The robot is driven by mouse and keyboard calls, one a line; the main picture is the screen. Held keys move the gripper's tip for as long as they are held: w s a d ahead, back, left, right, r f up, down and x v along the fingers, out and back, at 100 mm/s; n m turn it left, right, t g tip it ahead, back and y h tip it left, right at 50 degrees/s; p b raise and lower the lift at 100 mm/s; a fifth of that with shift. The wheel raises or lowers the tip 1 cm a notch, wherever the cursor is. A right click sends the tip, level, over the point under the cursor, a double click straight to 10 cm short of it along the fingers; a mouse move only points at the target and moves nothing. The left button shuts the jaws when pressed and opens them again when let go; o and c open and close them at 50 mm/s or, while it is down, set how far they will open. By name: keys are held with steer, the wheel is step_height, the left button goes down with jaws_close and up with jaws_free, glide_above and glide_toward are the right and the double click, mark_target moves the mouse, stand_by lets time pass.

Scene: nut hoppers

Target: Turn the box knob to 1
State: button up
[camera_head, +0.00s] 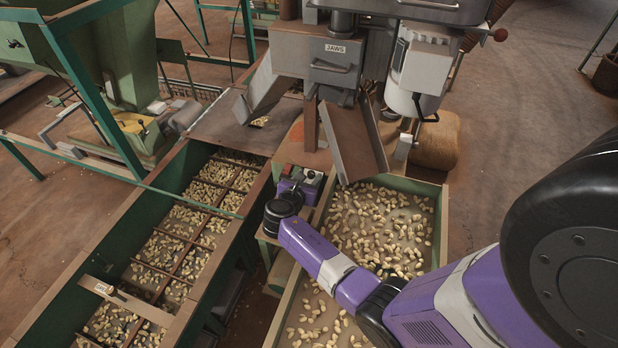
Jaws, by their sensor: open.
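A small control box (287,171) stands between the two long troughs in the head view, with a red button and a pale round part on top. The box knob is too small and partly covered, so I cannot tell its setting. My purple and black arm reaches in from the right, over the nut tray, to the box. My gripper (298,193) is at the near side of the box, open. Its fingertips are mostly hidden by my black wrist joint, and I cannot tell whether they touch the knob.
A nut tray (441,215) lies under my arm. A green trough with a divider grid (178,262) and nuts runs along the left. A sack (437,142) stands to the right.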

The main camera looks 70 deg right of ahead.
steer(key=shift+d+f, duration=0.1)
steer(key=shift+d, duration=0.2)
jaws_close()
